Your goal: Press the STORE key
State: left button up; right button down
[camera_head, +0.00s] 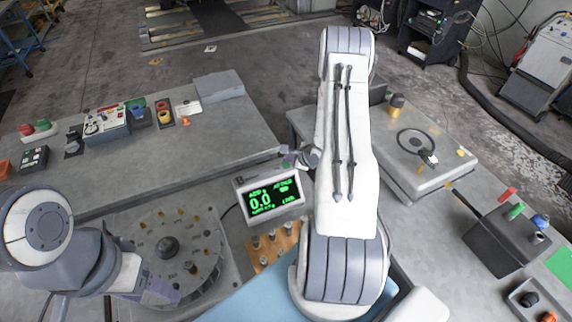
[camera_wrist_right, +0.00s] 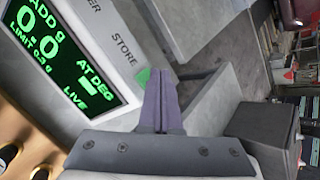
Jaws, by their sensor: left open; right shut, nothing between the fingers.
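The grey display unit (camera_head: 270,196) stands mid-table with a lit green readout. In the right wrist view its screen (camera_wrist_right: 62,50) reads "ADD g 0.0", "AT DEG", "LIMIT 0.3 g" and "LIVE". The word STORE is printed on its casing, and the green STORE key (camera_wrist_right: 143,75) shows at that edge, partly hidden by my fingers. My right gripper (camera_wrist_right: 160,72) is shut and empty, with its purple fingertips at the key; I cannot tell whether they touch it. In the head view my right gripper (camera_head: 308,158) is beside the unit's top right corner. My left gripper (camera_head: 160,292) is open over the round plate.
A round plate (camera_head: 205,240) with a central hub lies left of the unit. A wooden block with metal weights (camera_head: 275,245) is in front of it. A flat grey device (camera_head: 430,150) lies right of my right arm. Boxes with coloured knobs (camera_head: 105,120) line the left bench.

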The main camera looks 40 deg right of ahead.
aim_at(289, 166)
jog(key=shift+f, duration=0.1)
dwell(0.3)
jog(key=shift+f, duration=0.3)
jog(key=shift+f, duration=0.4)
dwell(0.6)
jog(key=shift+r, duration=0.15)
jog(key=shift+r+p, duration=0.6)
jog(key=shift+r, duration=0.1)
notch_tip(289, 166, up, 5)
jog(key=p, duration=0.4)
jog(key=shift+p, duration=0.35)
dwell(0.5)
